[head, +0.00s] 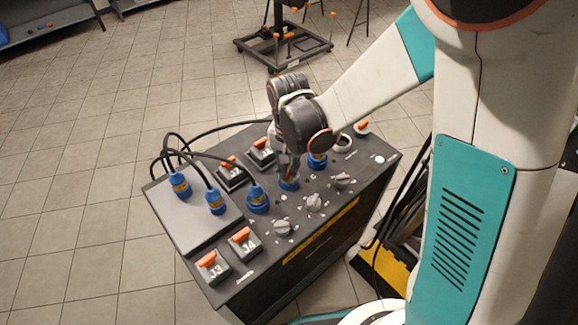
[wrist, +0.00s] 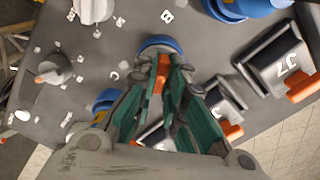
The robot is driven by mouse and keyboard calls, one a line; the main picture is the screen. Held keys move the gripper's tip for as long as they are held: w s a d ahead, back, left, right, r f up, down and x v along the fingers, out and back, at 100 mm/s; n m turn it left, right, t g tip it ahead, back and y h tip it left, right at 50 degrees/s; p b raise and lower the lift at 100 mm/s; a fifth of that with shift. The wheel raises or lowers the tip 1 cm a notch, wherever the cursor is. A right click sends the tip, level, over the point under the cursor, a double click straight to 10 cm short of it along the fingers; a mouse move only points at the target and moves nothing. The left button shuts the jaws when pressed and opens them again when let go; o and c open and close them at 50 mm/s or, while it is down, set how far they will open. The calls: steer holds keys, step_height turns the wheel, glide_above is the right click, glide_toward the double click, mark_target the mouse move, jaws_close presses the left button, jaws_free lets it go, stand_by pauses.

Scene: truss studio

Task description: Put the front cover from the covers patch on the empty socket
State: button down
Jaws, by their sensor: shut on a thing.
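My gripper (head: 289,172) points down at the panel box and is shut on a front cover with an orange tab (wrist: 161,74). In the wrist view the tab is between the green-sided fingers (wrist: 158,92), directly over a blue socket ring (wrist: 157,44). That ring also shows under the fingertips in the head view (head: 289,185). The fingers hide most of the cover, so I cannot tell whether it is seated or just above the ring. Another orange-tabbed white cover (head: 363,127) sits at the panel's far right corner, near a white ring (head: 343,143).
Blue plugs (head: 180,184) with black cables stand on the left. A blue fitting (head: 317,161) is close right of my gripper. Orange-handled blocks (head: 210,266) and grey knobs (head: 314,202) line the panel. A wheeled stand (head: 285,48) is behind; the tiled floor is clear at left.

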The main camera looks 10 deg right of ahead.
steer(key=shift+f, duration=0.35)
steer(key=c, duration=1)
jaws_free()
steer(key=shift+r+p, duration=3.05)
steer(key=shift+r, duration=1.55)
